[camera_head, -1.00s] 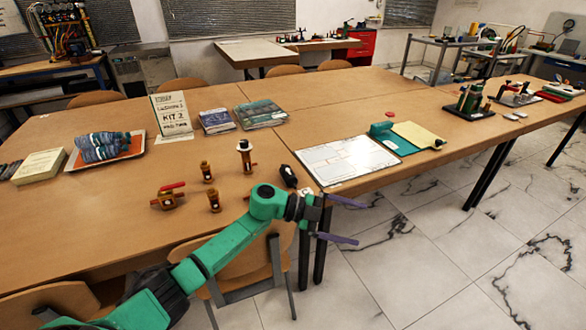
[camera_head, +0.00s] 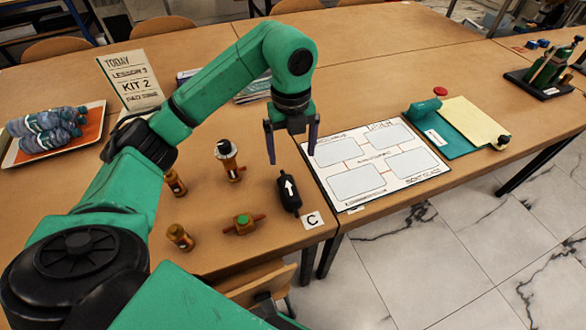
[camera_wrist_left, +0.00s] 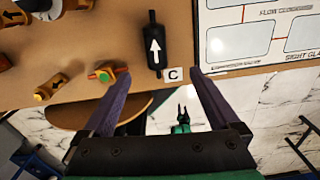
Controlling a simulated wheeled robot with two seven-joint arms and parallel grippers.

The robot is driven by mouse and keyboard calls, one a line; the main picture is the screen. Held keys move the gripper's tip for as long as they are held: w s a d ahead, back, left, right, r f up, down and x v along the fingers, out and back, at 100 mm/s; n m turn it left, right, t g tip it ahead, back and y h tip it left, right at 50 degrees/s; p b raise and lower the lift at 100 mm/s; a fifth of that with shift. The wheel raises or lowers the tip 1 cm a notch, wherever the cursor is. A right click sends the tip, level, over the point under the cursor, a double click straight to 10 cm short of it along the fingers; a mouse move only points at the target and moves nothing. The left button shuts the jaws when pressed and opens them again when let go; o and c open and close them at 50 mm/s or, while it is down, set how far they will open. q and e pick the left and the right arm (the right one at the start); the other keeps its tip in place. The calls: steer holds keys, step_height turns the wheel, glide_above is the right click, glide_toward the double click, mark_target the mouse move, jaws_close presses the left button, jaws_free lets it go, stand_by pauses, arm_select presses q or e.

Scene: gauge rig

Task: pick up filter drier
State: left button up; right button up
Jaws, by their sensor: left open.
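The filter drier (camera_head: 289,194) is a black cylinder with a white arrow. It lies on the table near the front edge, beside a white card marked C (camera_head: 313,220). It also shows at the top middle of the left wrist view (camera_wrist_left: 156,45). My left gripper (camera_head: 291,158) is open and empty, pointing down above the table near the drier, with the drier ahead of its fingers (camera_wrist_left: 160,75) in the wrist view. A small green part with dark prongs (camera_wrist_left: 182,118), seemingly my right gripper, shows low in the wrist view; its jaws are too small to judge.
A white diagram board (camera_head: 376,165) lies just right. A tray of bottles (camera_head: 55,132) is far left.

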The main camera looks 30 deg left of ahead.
arm_select(q)
glide_above(289, 187)
steer(key=f, duration=0.6)
steer(key=shift+s+d, duration=0.3)
steer(key=shift+d, duration=0.1)
steer(key=f, duration=0.2)
steer(key=f+p, duration=0.1)
steer(key=f, duration=0.4)
steer(key=shift+w+a+f+p, duration=0.1)
steer(key=shift+w+a+p, duration=0.1)
steer(key=shift+a+p, duration=0.2)
steer(key=shift+f, duration=0.45)
steer(key=shift+w, duration=0.1)
steer(key=c, duration=0.4)
jaws_close()
arm_select(e)
steer(key=shift+s+d+r, duration=0.1)
steer(key=shift+s+r, duration=0.35)
steer(key=shift+r, duration=0.35)
